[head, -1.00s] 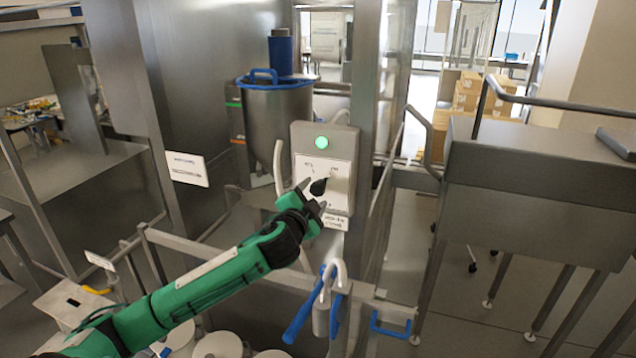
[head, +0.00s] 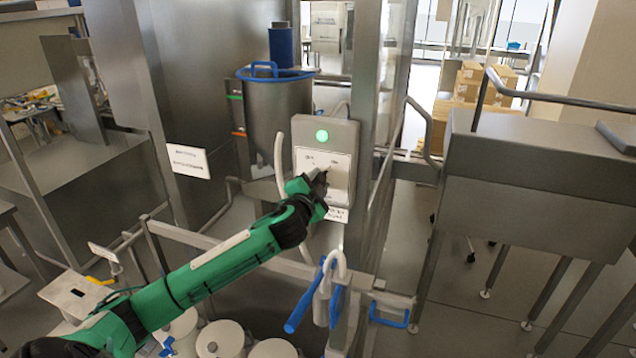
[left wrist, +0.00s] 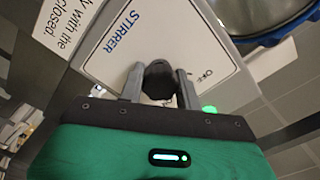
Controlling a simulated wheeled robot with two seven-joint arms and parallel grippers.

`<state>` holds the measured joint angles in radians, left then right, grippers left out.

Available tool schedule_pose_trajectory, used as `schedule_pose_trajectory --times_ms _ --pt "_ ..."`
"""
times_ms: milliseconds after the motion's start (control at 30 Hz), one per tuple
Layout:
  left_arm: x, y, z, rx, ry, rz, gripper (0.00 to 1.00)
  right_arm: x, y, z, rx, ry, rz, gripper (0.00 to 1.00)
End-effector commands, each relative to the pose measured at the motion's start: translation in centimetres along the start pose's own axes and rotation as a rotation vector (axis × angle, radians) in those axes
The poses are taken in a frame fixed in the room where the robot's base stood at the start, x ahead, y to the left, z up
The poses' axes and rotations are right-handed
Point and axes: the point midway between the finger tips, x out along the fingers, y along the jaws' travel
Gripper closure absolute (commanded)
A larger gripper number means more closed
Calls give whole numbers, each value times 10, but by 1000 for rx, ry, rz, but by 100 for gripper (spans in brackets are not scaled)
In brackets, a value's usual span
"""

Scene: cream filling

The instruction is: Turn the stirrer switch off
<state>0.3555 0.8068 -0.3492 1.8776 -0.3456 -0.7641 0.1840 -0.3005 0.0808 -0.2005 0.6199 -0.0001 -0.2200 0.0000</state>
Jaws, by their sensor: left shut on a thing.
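The stirrer control box (head: 342,139) is a grey panel on a post, with a pale plate and a lit green lamp (head: 322,136) above. My left gripper (head: 318,180) is at the plate and hides the switch in the head view. In the left wrist view the black stirrer switch (left wrist: 158,80) sits between the fingers of my left gripper (left wrist: 160,84), which is shut on it. The plate (left wrist: 192,30) reads "STIRRER" and "OFF" there. The switch's exact pointing direction is hard to tell. My right gripper is not in view.
A steel vessel (head: 277,115) with a blue rim stands behind the box at left. Railings (head: 200,239) and a blue-handled nozzle (head: 326,290) are below the box. A steel table (head: 540,190) stands at right, with floor between.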

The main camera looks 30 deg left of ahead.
Motion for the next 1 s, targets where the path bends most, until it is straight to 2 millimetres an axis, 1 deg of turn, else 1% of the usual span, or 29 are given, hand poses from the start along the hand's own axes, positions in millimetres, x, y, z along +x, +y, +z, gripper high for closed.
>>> schedule_pose_trajectory --times_ms 167,367,567,700,1000 --pt "0 1 1 -20 -1 1 89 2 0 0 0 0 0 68" --pt "0 3 2 -104 -1 1 89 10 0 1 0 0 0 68" --pt "0 4 2 -258 -2 1 89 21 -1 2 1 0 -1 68" --pt "0 3 2 -391 -1 1 89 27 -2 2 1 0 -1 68" --pt "0 2 1 -676 -1 1 89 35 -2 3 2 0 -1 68"
